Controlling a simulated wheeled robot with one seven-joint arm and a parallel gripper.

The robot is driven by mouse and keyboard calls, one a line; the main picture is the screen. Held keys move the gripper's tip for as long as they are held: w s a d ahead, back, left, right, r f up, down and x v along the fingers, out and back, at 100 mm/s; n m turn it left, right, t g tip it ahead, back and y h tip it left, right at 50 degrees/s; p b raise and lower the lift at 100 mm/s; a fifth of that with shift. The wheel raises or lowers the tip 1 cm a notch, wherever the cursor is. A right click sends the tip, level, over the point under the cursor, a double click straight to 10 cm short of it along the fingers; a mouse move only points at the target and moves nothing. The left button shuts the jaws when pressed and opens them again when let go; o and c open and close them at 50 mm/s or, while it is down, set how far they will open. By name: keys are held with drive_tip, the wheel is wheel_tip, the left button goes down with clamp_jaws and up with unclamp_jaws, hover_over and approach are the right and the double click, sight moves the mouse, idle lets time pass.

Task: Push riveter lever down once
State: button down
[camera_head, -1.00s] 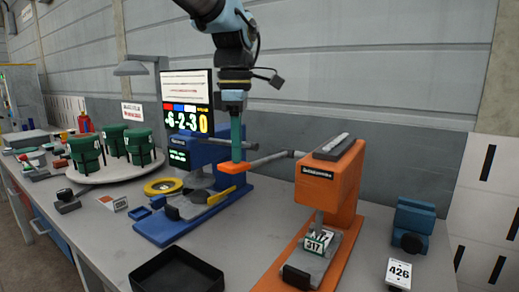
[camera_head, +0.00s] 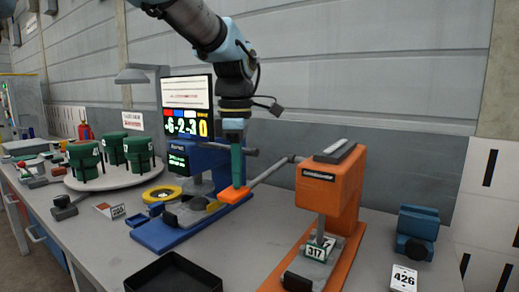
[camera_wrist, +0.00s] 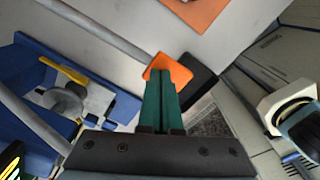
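The orange riveter (camera_head: 333,187) stands on the bench right of centre, with a part tagged 317 (camera_head: 318,250) under its ram. Its grey lever (camera_head: 268,173) slopes down to the left and ends in an orange handle (camera_head: 235,195). My gripper (camera_head: 237,185) points down, its two teal fingers together with nothing visible between them. The fingertips are at the top of the handle and appear to touch it. In the wrist view, the handle (camera_wrist: 170,68) shows just beyond the fingertips (camera_wrist: 163,78), which hide part of it.
A blue machine (camera_head: 195,165) with a display stands just left of my gripper. A round table (camera_head: 115,178) with green containers is farther left. A black tray (camera_head: 172,275) lies in front; a small blue device (camera_head: 416,235) is at right.

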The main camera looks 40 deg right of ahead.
wheel_tip(320, 180, up, 15)
drive_tip(key=p, duration=1.3)
drive_tip(key=shift+f, duration=0.1)
drive_tip(key=w+a+f+m, duration=0.2)
drive_tip(key=w+a+f, duration=0.2)
drive_tip(key=a, duration=0.3)
drive_tip(key=w+a+f+m, duration=0.1)
drive_tip(key=w+a+f, duration=0.2)
drive_tip(key=w+a, duration=0.35)
drive_tip(key=w+a+f+m, duration=0.2)
drive_tip(key=w+a+f, duration=0.15)
drive_tip(key=a, duration=0.45)
drive_tip(key=s+a+f+m, duration=0.1)
drive_tip(key=a+f, duration=0.2)
drive_tip(key=a, duration=0.3)
drive_tip(key=s+a+f+m+t, duration=0.1)
drive_tip(key=s+a+f+m, duration=0.1)
drive_tip(key=a, duration=0.5)
drive_tip(key=s+a+f+m+b, duration=0.1)
drive_tip(key=s+a+f+m, duration=0.1)
drive_tip(key=a, duration=0.4)
drive_tip(key=shift+a+f+t, duration=0.3)
drive_tip(key=shift+f, duration=0.5)
